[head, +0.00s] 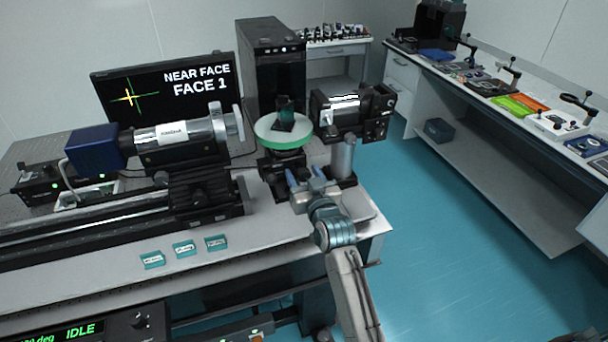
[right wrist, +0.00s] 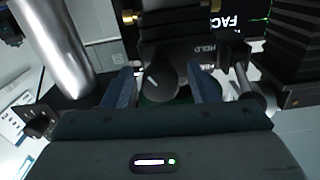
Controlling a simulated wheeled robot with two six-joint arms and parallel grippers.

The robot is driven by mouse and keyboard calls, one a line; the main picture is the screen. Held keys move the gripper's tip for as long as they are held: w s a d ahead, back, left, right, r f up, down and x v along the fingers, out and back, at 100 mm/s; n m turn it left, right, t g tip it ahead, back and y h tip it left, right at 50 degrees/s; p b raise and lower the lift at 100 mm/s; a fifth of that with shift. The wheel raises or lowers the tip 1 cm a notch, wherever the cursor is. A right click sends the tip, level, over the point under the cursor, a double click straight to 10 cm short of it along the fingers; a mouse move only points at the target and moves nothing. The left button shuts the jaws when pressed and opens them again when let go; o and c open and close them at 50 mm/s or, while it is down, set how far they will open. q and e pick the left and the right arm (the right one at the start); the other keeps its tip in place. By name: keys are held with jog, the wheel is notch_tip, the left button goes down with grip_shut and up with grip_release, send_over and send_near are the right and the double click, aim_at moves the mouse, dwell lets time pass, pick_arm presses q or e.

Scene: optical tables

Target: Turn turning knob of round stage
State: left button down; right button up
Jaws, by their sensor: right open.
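The round stage (head: 283,132) has a pale disc with a green rim and stands on the optical table. A dark block (head: 286,112) stands on the disc. My right gripper (head: 304,172) is open, low in front of the stage. In the right wrist view, the dark turning knob (right wrist: 161,82) with a white mark lies between the two blue fingers of my right gripper (right wrist: 161,78). Gaps show on both sides of the knob, so the fingers look apart from it. In the head view the gripper hides the knob. My left gripper is not in view.
A metal post (head: 343,157) stands close to the right of my gripper, under a black instrument (head: 352,110). A barrel-shaped instrument (head: 180,140) on a rail is to the left. Several small teal boxes (head: 184,248) lie in front. A monitor (head: 165,90) reads "NEAR FACE FACE 1".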

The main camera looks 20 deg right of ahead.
jog(key=c, duration=1)
jog(key=shift+r+m+p, duration=0.1)
jog(key=shift+m+p, duration=0.25)
jog(key=shift+m, duration=0.45)
jog(key=o, duration=1)
